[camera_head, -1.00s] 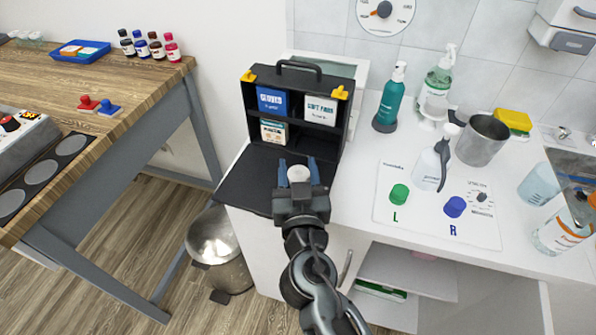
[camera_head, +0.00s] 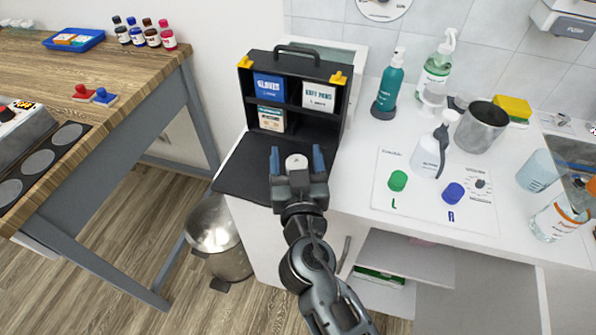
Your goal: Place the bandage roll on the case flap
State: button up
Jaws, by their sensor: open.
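The white bandage roll (camera_head: 296,162) is at the black case flap (camera_head: 246,166), which lies flat on the counter in front of the open black case (camera_head: 333,98). My gripper (camera_head: 297,160) is above the right part of the flap. Its blue-tipped fingers are open, one on each side of the roll, with a visible gap at both sides. The gripper body hides the roll's near side, so I cannot see fully how it rests. The case stands upright and holds a blue gloves box (camera_head: 269,88), a soft pads box (camera_head: 319,97) and another small box (camera_head: 271,119).
On the counter right of the case are a teal pump bottle (camera_head: 389,87), a white spray bottle (camera_head: 430,152) and a metal cup (camera_head: 482,129). A white board (camera_head: 391,213) has green and blue knobs. A metal bin (camera_head: 220,240) stands below. The left part of the flap is bare.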

jog(key=s+d+b, duration=0.2)
jog(key=s+b, duration=0.2)
jog(key=s, duration=0.8)
jog(key=s+d+f+g, duration=0.2)
jog(key=s+d+f, duration=0.2)
jog(key=s+d, duration=0.3)
jog(key=s+d+f+g, duration=0.1)
jog(key=s+d+f, duration=0.2)
jog(key=s+d, duration=0.45)
jog(key=s+d+r+m+h, duration=0.1)
jog(key=s+d+r, duration=0.3)
jog(key=s, duration=0.3)
jog(key=s+d+r+m+h, duration=0.1)
jog(key=s+d+r, duration=0.3)
jog(key=s, duration=0.4)
jog(key=shift+d+r+h, duration=0.3)
jog(key=shift+d+h, duration=0.25)
jog(key=shift+h, duration=0.05)
jog(key=shift+o, duration=0.2)
